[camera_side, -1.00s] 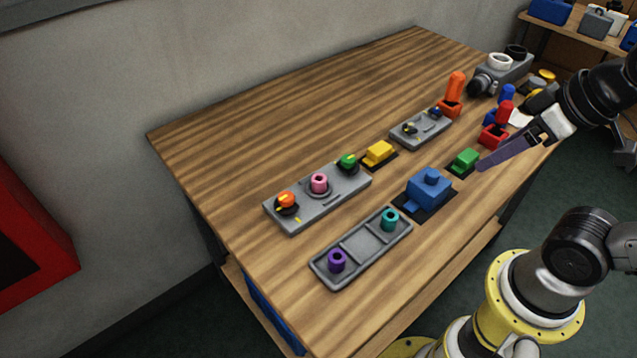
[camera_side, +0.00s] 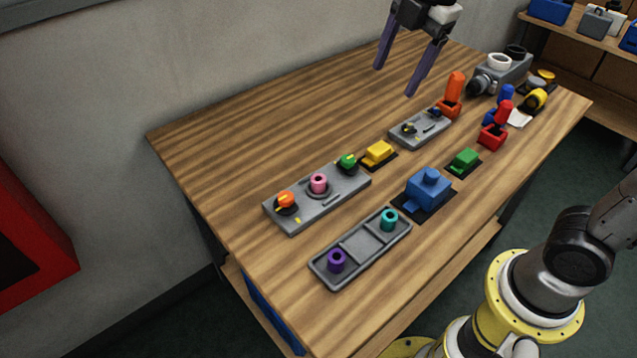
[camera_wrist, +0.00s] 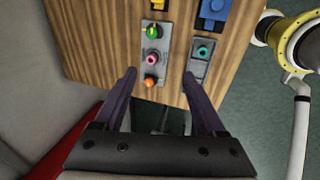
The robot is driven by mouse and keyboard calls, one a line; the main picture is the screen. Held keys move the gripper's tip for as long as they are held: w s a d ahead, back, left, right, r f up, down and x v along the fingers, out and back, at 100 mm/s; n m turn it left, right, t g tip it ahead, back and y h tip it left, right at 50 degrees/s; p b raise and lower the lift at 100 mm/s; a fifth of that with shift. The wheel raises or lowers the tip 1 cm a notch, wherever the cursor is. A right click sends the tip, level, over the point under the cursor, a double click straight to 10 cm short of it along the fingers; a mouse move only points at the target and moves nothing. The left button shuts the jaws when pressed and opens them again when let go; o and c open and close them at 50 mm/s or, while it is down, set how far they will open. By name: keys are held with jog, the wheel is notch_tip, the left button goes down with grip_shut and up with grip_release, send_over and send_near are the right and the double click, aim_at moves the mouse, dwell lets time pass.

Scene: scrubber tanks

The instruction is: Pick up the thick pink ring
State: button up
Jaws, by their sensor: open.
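The thick pink ring (camera_side: 319,183) stands on the middle of a grey panel (camera_side: 338,200), between an orange knob (camera_side: 286,200) and a green knob (camera_side: 348,161). The pink ring also shows in the wrist view (camera_wrist: 152,58), ahead of the fingers and left of the middle. My gripper (camera_side: 392,82) is open and empty, high above the back part of the table, well apart from the ring. Its two purple fingers also show in the wrist view (camera_wrist: 160,80), with nothing between them but the distant scene.
A grey tray (camera_side: 350,245) in front of the panel holds a purple ring (camera_side: 337,260) and a teal ring (camera_side: 389,220). A yellow block (camera_side: 378,152), a blue block (camera_side: 429,188) and a small grey panel (camera_side: 421,131) stand nearby. The table's back left is bare.

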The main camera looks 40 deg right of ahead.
jog(key=w+a+f+n+g, duration=0.1)
jog(key=w+a+f+n, duration=0.25)
jog(key=w, duration=0.25)
jog(key=g, duration=0.2)
send_over(318, 178)
jog(key=f, duration=1.5)
jog(key=shift+s+d, duration=0.2)
jog(key=shift+d, duration=0.15)
jog(key=shift+w+a+f, duration=0.1)
jog(key=shift+a+f, duration=0.1)
jog(key=shift+f, duration=1.35)
jog(key=shift+a+f, duration=0.15)
jog(key=shift+f, duration=1.4)
grip_shut()
